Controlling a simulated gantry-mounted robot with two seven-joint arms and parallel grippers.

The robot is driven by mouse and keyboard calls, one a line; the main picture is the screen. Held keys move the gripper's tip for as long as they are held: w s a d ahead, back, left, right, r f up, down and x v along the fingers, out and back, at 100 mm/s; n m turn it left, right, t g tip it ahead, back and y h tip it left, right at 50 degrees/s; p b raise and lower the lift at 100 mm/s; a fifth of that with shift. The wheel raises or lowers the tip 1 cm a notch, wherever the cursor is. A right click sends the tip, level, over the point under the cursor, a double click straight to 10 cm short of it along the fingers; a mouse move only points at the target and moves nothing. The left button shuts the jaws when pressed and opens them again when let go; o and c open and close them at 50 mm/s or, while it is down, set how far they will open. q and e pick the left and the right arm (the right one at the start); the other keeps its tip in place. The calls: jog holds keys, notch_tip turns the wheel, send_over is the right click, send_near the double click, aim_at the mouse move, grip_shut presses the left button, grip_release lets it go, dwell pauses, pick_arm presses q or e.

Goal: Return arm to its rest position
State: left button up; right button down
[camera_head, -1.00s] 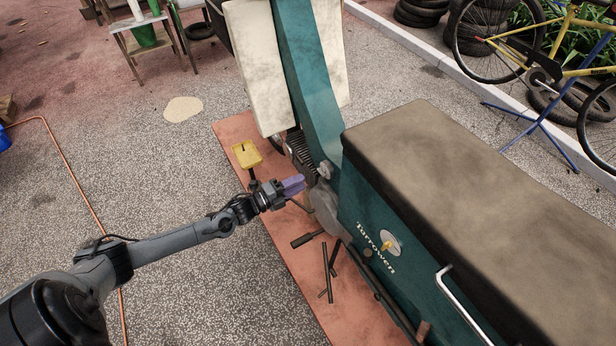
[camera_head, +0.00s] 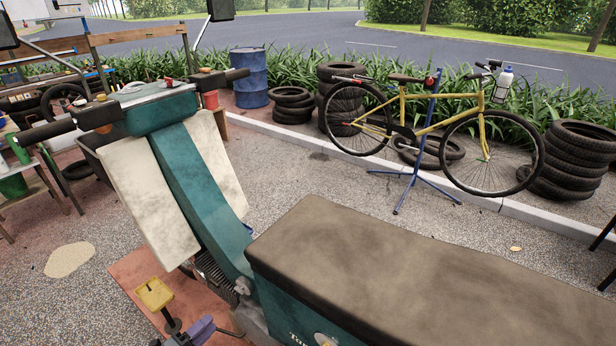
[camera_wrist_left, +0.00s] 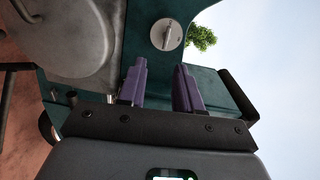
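My left gripper (camera_head: 204,328) has purple fingers and shows at the bottom edge of the head view, beside the scooter's lower front. In the left wrist view, its two fingers (camera_wrist_left: 160,88) are apart with nothing held between them. The teal scooter (camera_head: 192,170) stands beyond it with cream leg shields and a brown seat. A round silver lock or knob (camera_wrist_left: 167,34) on a teal panel lies ahead of the fingers in the wrist view. Most of the left arm is below the head view's edge. My right gripper is in neither view.
A yellow-topped part (camera_head: 155,293) stands close beside the left gripper, over a reddish mat (camera_head: 135,268). A yellow bicycle (camera_head: 430,125) on a blue stand, stacked tyres and a blue barrel (camera_head: 249,77) stand farther back. Open pavement lies at left.

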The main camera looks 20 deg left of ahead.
pick_arm(q)
jog(key=s+d+n+g+y, duration=0.15)
jog(key=s+d+n, duration=0.3)
jog(key=d, duration=0.45)
jog(key=s+d+n+g+y, duration=0.1)
jog(key=s+d+n+y, duration=0.15)
jog(key=d+n, duration=0.5)
jog(key=s+d+r+n+g+y, duration=0.1)
jog(key=s+d+r+n+g, duration=0.15)
jog(key=s+g, duration=0.35)
jog(key=s+d+r+n+g, duration=0.1)
jog(key=s+r+n+g, duration=0.25)
jog(key=s, duration=0.45)
notch_tip(320, 180, up, 36)
jog(key=s+g+p, duration=0.1)
jog(key=p, duration=3.6)
jog(key=shift+a+n, duration=0.25)
jog(key=shift+n, duration=0.05)
jog(key=shift+r, duration=0.1)
